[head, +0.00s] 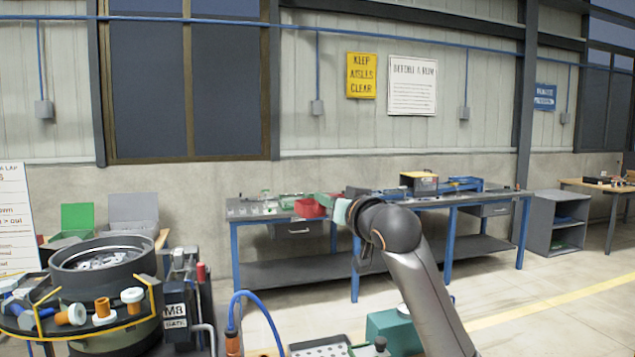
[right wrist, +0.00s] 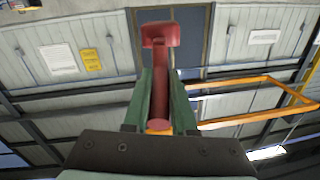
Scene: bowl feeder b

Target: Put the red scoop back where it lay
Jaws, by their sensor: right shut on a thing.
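The red scoop (right wrist: 160,82) is in my right gripper (right wrist: 162,85). In the right wrist view its handle runs between the two green fingers, and its wider head (right wrist: 162,35) sticks out beyond their tips. In the head view the right gripper (head: 326,200) is raised in front of the far workbench, with the red scoop (head: 310,208) at its left end. The scoop appears held in the air, clear of any surface. My left gripper is not in view. I cannot tell which spot the scoop lay in.
A bowl feeder (head: 110,280) with orange and white rollers stands at the left front. A blue hose (head: 262,300), a perforated plate (head: 320,347) and a teal block (head: 393,325) are at the lower middle. A blue-legged workbench (head: 280,262) stands behind. Open floor lies at right.

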